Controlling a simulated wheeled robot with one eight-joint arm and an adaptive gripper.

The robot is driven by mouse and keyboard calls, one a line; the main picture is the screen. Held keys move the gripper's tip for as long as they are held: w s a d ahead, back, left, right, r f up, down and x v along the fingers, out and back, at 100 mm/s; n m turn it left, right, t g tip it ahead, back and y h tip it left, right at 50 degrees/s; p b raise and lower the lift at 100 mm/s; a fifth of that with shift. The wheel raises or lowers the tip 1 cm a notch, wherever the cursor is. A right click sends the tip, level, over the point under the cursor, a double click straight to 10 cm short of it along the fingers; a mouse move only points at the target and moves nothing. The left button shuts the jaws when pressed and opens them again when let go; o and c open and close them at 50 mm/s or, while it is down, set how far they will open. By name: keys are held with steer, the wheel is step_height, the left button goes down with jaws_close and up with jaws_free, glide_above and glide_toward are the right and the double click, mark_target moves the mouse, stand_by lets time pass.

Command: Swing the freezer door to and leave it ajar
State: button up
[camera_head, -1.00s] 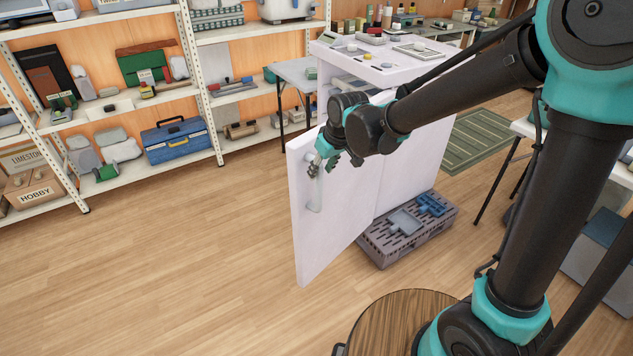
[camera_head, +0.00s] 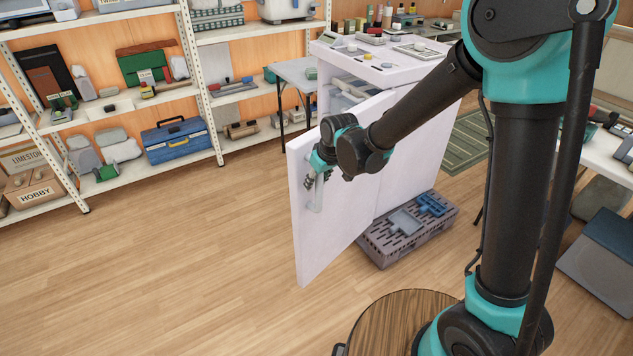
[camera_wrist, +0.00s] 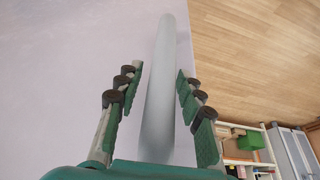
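The freezer (camera_head: 418,150) is a white cabinet, with pale bins (camera_head: 350,86) visible inside behind the top of its door. The freezer door (camera_head: 345,225) stands wide open, swung out to the left. A pale upright bar handle (camera_head: 317,195) is on the door's face near its free edge. My gripper (camera_head: 312,178) is at the upper part of the handle. In the wrist view, its green-padded fingers (camera_wrist: 158,75) are spread on either side of the handle (camera_wrist: 164,90), with gaps visible on both sides. My forearm hides part of the door's top edge.
A slotted grey crate (camera_head: 408,232) with blue and grey items stands on the floor beside the door. Small items lie on the freezer's top (camera_head: 385,65). Shelving (camera_head: 110,100) lines the back left. Wooden floor (camera_head: 180,270) left of the door is clear.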

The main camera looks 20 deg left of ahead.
jaws_close()
steer(key=shift+a, duration=0.1)
